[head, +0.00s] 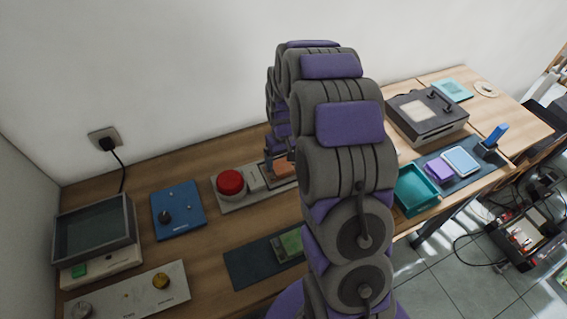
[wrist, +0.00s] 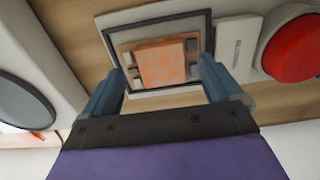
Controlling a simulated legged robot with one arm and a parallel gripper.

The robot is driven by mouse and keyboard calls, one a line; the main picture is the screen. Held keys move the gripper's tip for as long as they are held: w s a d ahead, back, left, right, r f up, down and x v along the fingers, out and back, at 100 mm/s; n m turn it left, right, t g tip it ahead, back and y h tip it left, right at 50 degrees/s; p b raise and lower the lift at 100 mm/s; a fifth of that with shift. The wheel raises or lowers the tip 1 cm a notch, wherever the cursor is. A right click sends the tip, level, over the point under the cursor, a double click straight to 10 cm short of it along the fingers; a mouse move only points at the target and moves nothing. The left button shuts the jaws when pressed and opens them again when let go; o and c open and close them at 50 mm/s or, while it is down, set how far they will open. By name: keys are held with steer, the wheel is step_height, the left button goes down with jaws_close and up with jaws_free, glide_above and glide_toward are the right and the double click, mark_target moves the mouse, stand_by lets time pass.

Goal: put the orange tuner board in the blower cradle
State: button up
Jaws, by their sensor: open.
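The orange tuner board (wrist: 163,66) lies flat inside a dark-rimmed square frame (wrist: 204,24), which looks like the blower cradle, on the unit with the red button. In the wrist view my gripper (wrist: 161,82) is open, with one blue finger on each side of the board's near end. I cannot tell whether the fingers touch the board or frame. In the head view the orange board (head: 285,169) shows only partly beside my arm, which hides the fingers and much of the frame.
The red button (head: 231,182) stands left of the frame in the head view. A green board (head: 290,243) lies on a dark mat (head: 245,264), partly behind my arm. A blue box (head: 179,204) and a grey tray (head: 94,229) stand left. A teal bin (head: 416,190) is right.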

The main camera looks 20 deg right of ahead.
mark_target(283, 171)
step_height(283, 171, up, 9)
steer(key=p, duration=0.1)
steer(key=s+a+r, duration=0.6)
steer(key=s+r, duration=0.1)
steer(key=s, duration=0.4)
steer(key=s+a+r+g, duration=0.1)
steer(key=s+a+r, duration=0.1)
steer(key=s, duration=1)
steer(key=s+a+r, duration=0.1)
steer(key=s+a, duration=0.1)
steer(key=s, duration=0.9)
steer(key=shift+s+a+r+g, duration=0.35)
steer(key=shift+s+a+g, duration=0.05)
